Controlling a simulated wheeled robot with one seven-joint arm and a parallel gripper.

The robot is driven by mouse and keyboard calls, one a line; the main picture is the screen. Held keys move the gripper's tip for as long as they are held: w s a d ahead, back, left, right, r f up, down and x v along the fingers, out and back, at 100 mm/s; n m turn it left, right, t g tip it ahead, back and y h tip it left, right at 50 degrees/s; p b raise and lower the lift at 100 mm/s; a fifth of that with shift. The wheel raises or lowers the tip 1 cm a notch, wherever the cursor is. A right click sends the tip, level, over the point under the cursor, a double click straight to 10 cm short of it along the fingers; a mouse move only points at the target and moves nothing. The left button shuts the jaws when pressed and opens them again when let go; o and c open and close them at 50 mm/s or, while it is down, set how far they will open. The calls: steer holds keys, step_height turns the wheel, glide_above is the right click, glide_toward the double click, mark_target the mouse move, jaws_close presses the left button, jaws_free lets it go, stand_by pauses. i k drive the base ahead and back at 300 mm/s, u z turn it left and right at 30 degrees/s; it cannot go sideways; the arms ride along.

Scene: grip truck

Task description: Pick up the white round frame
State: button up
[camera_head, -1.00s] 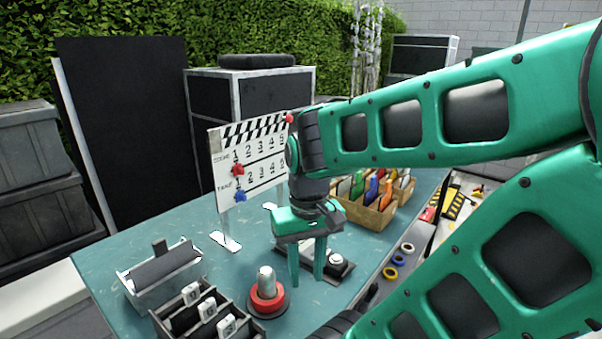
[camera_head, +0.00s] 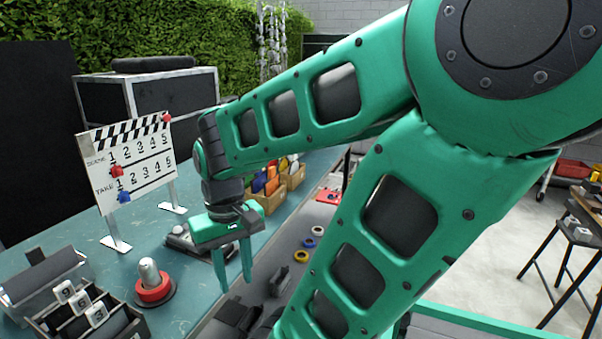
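A small whitish ring (camera_head: 318,230) lies on the dark lower ledge along the right side of the teal table, beside a blue ring (camera_head: 309,243) and a yellow ring (camera_head: 302,256). It is the only white round item I make out, and it is too small to be sure that it is the round frame. My gripper (camera_head: 233,270) points down near the table's right edge, left of the rings in the picture. Its two fingers are apart with nothing between them. The ring is apart from my gripper and not covered by it.
On the teal table (camera_head: 195,290) stand a clapperboard (camera_head: 145,185), a red-based knob (camera_head: 152,290), a dark box (camera_head: 185,238) behind my gripper and wooden bins (camera_head: 292,178). My arm hides much of the right side. A stool (camera_head: 570,235) stands far right on open floor.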

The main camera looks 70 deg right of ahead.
mark_target(295, 164)
steer(key=z, duration=3.05)
steer(key=k, duration=0.9)
steer(key=u, duration=0.95)
steer(key=i, duration=1)
steer(key=u, duration=0.05)
